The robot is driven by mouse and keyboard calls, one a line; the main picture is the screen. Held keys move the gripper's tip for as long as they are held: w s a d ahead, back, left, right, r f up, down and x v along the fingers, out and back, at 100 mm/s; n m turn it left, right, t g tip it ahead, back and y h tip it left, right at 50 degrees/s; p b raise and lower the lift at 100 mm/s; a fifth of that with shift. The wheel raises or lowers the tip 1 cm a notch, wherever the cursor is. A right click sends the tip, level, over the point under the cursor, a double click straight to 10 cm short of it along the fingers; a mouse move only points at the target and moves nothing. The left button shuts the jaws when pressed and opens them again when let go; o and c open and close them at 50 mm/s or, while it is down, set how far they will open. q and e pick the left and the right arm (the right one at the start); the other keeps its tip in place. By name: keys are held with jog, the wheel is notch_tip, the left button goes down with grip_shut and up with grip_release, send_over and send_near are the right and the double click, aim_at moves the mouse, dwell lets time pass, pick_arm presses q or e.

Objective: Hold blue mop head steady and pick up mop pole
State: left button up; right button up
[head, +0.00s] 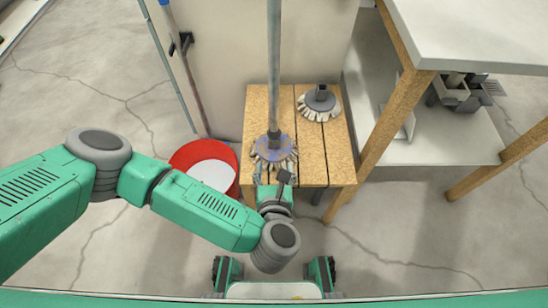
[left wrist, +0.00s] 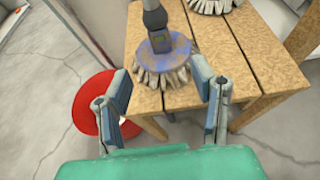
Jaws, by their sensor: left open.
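The blue mop head (head: 273,151) stands on a small wooden bench (head: 315,174), its pale strands spread at the rim. The long grey mop pole (head: 274,60) rises upright from its dark socket, and its top is cut off by the head view's upper edge. My left gripper (head: 275,180) is open at the near side of the mop head. In the left wrist view, the mop head (left wrist: 166,56) shows between and just beyond the two open fingers (left wrist: 160,78). I cannot tell whether they touch it. My right gripper is not in view.
A second, grey-white mop head (head: 319,103) sits on the bench behind right. A red bucket (head: 180,158) stands on the floor to the left. Poles (head: 183,65) lean by the pale wall. A white-topped table (head: 475,35) with wooden legs is at the right.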

aim_at(274, 144)
pick_arm(q)
jog(key=x, duration=1.2)
jog(key=shift+w+f, duration=0.15)
jog(key=shift+w, duration=0.05)
jog(key=shift+w+d+f, duration=0.1)
jog(key=shift+w+f, duration=0.1)
jog(key=shift+w, duration=0.2)
jog(key=c, duration=0.6)
grip_shut()
